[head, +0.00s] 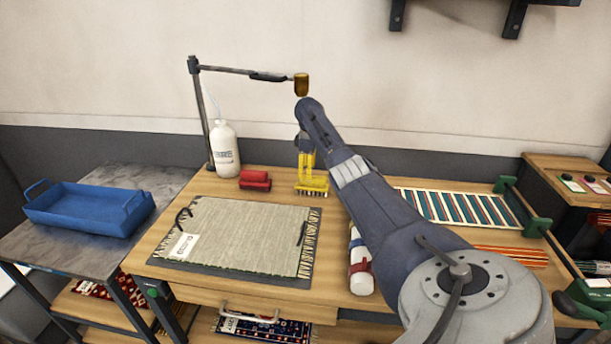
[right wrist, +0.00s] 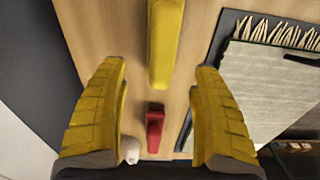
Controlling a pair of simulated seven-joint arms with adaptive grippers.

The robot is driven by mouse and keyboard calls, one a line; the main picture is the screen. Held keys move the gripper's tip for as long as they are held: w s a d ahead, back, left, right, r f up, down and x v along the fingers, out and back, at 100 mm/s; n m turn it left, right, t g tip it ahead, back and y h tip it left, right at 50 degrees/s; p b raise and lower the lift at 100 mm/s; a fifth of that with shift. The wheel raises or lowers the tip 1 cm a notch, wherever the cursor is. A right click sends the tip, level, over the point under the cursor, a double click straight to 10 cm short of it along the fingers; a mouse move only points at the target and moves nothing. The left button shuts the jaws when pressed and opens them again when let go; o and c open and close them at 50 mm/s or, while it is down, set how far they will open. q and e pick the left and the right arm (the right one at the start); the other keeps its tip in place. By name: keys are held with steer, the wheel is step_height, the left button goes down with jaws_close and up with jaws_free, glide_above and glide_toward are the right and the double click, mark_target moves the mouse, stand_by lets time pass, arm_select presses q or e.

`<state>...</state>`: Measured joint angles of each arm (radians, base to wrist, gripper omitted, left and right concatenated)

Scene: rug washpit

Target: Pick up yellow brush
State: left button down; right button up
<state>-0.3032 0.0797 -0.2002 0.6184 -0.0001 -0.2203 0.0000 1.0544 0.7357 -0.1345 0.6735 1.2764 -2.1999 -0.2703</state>
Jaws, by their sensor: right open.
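The yellow brush (head: 313,187) lies on the wooden table behind the rug's far right corner, its bristles showing along the near edge. It also shows at the top middle of the right wrist view (right wrist: 165,42), partly cut off by the frame edge. My right gripper (head: 306,160) is above the brush in the head view, with its yellow fingers pointing down. In the right wrist view its fingers (right wrist: 161,70) are spread wide, with the brush lying in the gap between them. No contact with the brush can be made out. My left gripper is not in view.
A red brush (head: 255,180) lies left of the yellow one, near a white bottle (head: 224,150). A lamp arm (head: 232,70) reaches over the table's back. A beige rug (head: 240,235) on a dark mat fills the front. A blue tray (head: 88,212) stands on the left table.

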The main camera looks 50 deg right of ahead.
mark_target(311, 185)
steer(key=shift+s+d+f, duration=0.1)
steer(key=shift+s+d, duration=0.3)
steer(key=shift+s, duration=0.2)
steer(key=shift+f, duration=0.3)
steer(key=shift+s+f, duration=0.1)
steer(key=shift+f, duration=3.2)
steer(key=c, duration=1.4)
steer(key=shift+r, duration=0.1)
